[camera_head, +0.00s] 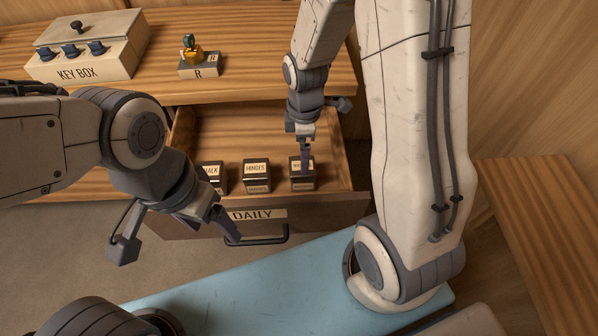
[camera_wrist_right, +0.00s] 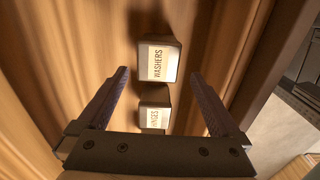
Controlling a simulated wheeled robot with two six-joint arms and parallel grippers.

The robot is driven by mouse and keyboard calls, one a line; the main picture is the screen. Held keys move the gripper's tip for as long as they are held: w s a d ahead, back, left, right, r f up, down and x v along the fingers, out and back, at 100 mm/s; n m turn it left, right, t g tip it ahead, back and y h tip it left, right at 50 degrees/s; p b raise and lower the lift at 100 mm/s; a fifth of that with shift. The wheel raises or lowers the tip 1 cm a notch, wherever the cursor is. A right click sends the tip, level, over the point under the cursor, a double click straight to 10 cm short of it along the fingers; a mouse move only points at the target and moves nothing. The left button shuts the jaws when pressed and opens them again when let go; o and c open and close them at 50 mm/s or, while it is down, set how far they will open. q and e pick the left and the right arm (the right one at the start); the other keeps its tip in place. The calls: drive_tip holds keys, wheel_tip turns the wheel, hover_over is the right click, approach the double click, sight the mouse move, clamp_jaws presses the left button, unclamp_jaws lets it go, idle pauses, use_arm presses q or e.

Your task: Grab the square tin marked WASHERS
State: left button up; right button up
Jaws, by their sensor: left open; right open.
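The square tin marked WASHERS (camera_wrist_right: 160,62) is dark with a pale label. It stands in the open drawer (camera_head: 352,195), at the right end of a row of tins in the head view (camera_head: 302,186). My right gripper (camera_head: 306,162) is open just above it and covers part of its label. In the right wrist view, the tin shows beyond and between the two spread fingertips (camera_wrist_right: 160,77), not gripped. My left gripper (camera_head: 178,243) is open and empty in front of the drawer, left of its handle.
A HINGES tin (camera_head: 256,178) stands to the left of the WASHERS tin, with a partly hidden tin ending in "ALK" (camera_head: 212,176) further left. The drawer front is labelled DAILY. A key box (camera_head: 90,62) and a block marked R (camera_head: 200,70) stand on the bench top.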

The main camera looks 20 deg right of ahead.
hover_over(299, 183)
drive_tip(key=w+d, duration=0.3)
drive_tip(key=f, duration=0.4)
drive_tip(key=shift+s+a+f+b, duration=0.2)
drive_tip(key=shift+a+b, duration=0.05)
drive_tip(key=shift+b, duration=0.05)
drive_tip(key=shift+w+a+f+b, duration=0.1)
drive_tip(key=shift+a+f+b, duration=0.1)
drive_tip(key=shift+f, duration=1.4)
drive_tip(key=shift+w+a+f+b, duration=0.1)
drive_tip(key=shift+f+b, duration=0.1)
drive_tip(key=shift+f, duration=1.35)
drive_tip(key=c, duration=1.5)
